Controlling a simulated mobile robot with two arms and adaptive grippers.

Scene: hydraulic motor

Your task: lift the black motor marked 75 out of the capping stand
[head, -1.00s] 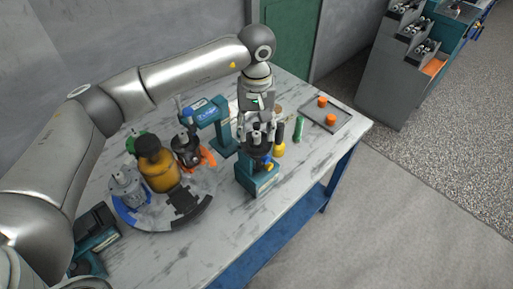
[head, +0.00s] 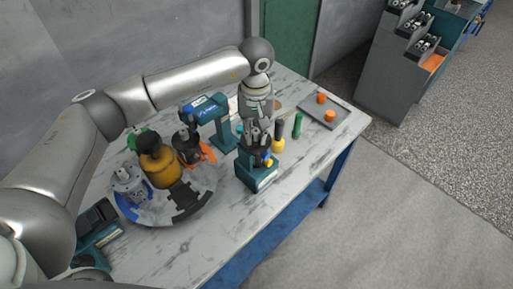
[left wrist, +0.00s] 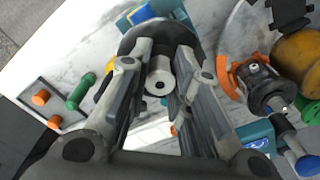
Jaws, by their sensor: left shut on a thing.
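The black motor (head: 254,146) sits upright in the teal capping stand (head: 262,178) near the table's front edge. The marking 75 cannot be read. In the left wrist view its dark round body shows behind the fingers, with a pale grey cylindrical top (left wrist: 160,82) between them. My left gripper (head: 257,129) comes down from above and is shut on the motor's upper part. The fingers (left wrist: 158,90) lie on both sides of the pale top in the left wrist view. They hide part of the motor. My right gripper is not in view.
A round turntable (head: 150,214) at left holds a silver motor (head: 130,184), an amber motor (head: 160,168) and another dark motor (head: 187,147). A teal device (head: 208,110) stands behind the stand. A yellow-and-black bottle (head: 278,138), green cylinder (head: 297,125) and grey tray (head: 340,113) stand right.

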